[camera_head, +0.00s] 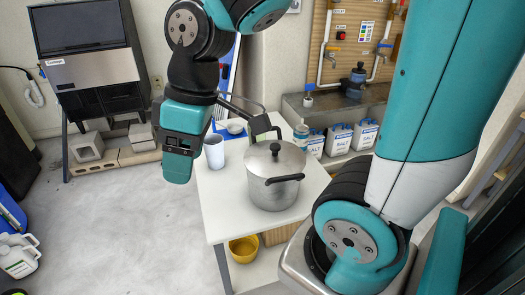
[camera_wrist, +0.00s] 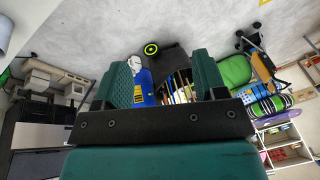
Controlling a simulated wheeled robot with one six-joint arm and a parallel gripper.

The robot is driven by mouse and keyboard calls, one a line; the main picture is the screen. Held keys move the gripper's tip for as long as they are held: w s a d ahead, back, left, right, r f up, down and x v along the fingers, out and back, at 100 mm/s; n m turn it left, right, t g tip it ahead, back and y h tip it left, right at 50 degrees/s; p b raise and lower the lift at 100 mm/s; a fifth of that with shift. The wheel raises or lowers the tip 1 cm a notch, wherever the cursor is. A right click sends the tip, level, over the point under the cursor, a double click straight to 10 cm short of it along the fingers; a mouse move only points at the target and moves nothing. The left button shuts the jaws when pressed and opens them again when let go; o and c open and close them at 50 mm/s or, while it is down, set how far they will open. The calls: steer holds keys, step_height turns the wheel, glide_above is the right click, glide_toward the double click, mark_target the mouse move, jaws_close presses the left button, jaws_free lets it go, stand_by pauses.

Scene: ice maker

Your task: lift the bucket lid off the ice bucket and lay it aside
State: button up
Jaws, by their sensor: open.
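The ice bucket (camera_head: 270,192) is a silver metal pot with black side handles, standing upright on the white table. Its bucket lid (camera_head: 262,160), grey metal with a dark knob on top, sits on the rim. My gripper (camera_head: 177,170) hangs in the air to the left of the bucket in the head view, apart from it. In the wrist view my gripper (camera_wrist: 165,75) shows two teal fingers spread wide with nothing between them. The bucket and lid are not visible in the wrist view.
The white table (camera_head: 225,215) has bare room at its front left. Salt containers (camera_head: 338,139) stand to the right at the back. A yellow bowl (camera_head: 243,249) is below the tabletop.

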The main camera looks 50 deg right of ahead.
steer(key=w+d+n+h+p, duration=0.1)
steer(key=w+d, duration=0.3)
steer(key=d, duration=0.3)
steer(key=w+d+p, duration=0.1)
steer(key=w+d, duration=0.3)
steer(key=d, duration=0.3)
steer(key=n+h+p, duration=0.1)
steer(key=n+p, duration=0.2)
steer(key=p, duration=0.1)
glide_above(276, 145)
steer(key=f, duration=1.4)
steer(key=shift+s+f, duration=0.15)
steer(key=shift+s, duration=0.05)
steer(key=shift+w+a+f+p, duration=0.1)
steer(key=shift+f+p, duration=0.35)
steer(key=shift+f, duration=1.05)
steer(key=shift+w+a+f+p, duration=0.1)
steer(key=shift+f+p, duration=0.35)
steer(key=shift+f, duration=1.05)
steer(key=shift+c, duration=0.2)
steer(key=c, duration=1)
